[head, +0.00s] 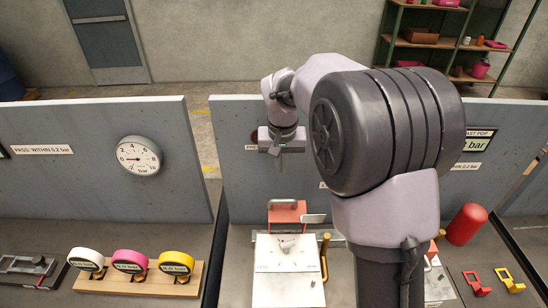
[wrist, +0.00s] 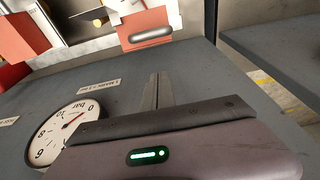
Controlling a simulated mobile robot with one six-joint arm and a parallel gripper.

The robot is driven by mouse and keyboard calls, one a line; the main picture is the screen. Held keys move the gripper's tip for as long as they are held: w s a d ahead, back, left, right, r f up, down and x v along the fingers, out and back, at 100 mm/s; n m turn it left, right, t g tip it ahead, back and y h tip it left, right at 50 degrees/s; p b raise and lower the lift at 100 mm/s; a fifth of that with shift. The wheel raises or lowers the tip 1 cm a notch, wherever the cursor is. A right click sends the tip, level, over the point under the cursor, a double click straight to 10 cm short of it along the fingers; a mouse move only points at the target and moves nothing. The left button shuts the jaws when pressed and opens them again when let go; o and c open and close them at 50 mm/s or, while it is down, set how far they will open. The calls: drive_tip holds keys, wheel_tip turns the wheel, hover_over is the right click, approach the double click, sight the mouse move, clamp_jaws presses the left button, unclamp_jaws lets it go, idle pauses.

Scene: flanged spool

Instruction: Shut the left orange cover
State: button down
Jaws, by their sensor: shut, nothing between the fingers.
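The left orange cover (head: 287,213) stands raised at the back edge of a white box (head: 290,285) in the head view, a grey handle along its top. In the wrist view an orange cover with a silver handle (wrist: 146,22) shows at the top, apart from my fingers; it seems to be the same one. A second orange panel (wrist: 22,35) shows at the upper left there. My gripper (head: 281,149) hangs above and behind the left cover, near the grey wall panel. In the wrist view my gripper (wrist: 159,75) has its fingers together, empty.
A yellow handle (head: 325,255) stands right of the white box. My arm hides much of the right side. A red cylinder (head: 467,224) stands at the right. A gauge (wrist: 72,132) is on the panel beside my gripper.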

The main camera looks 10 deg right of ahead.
hover_over(280, 206)
drive_tip(key=w, duration=0.3)
drive_tip(key=s+x, duration=0.1)
drive_tip(key=x, duration=0.4)
drive_tip(key=s, duration=0.1)
drive_tip(key=s+f, duration=0.1)
drive_tip(key=s+b, duration=0.1)
drive_tip(key=shift+a+f, duration=0.2)
drive_tip(key=shift+f, duration=0.15)
drive_tip(key=shift+w, duration=0.1)
drive_tip(key=shift+b, duration=0.3)
